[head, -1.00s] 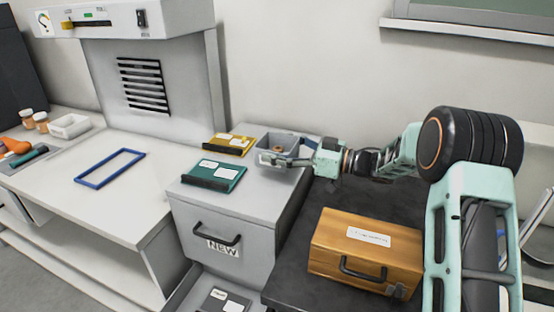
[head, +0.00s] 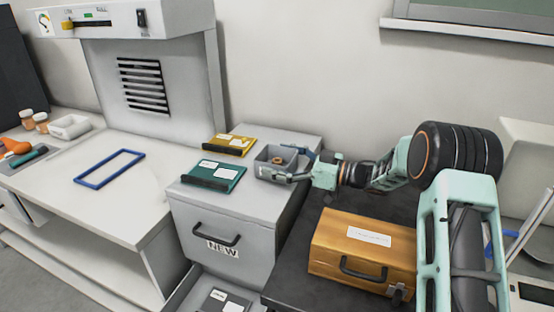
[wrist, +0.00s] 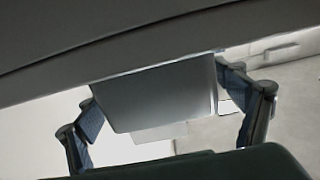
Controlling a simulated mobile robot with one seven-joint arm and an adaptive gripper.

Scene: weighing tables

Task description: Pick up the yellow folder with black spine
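The yellow folder with black spine (head: 231,142) lies flat at the back of the grey cabinet top in the head view, with its spine toward the front and a white label on it. My gripper (head: 299,166) is to the right of the folder, at the right side of a grey bin, with the bin between it and the folder. Its fingers are spread apart. In the wrist view my gripper (wrist: 165,92) is open, and a plain grey panel shows between the fingers; I cannot tell what it is. The folder is not identifiable in the wrist view.
The grey bin (head: 262,168) holds a small brownish item. A teal folder (head: 222,172) lies in front of the yellow one on the cabinet (head: 250,207). A wooden case (head: 335,235) stands on the dark table at right. A blue frame (head: 110,167) lies on the white bench.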

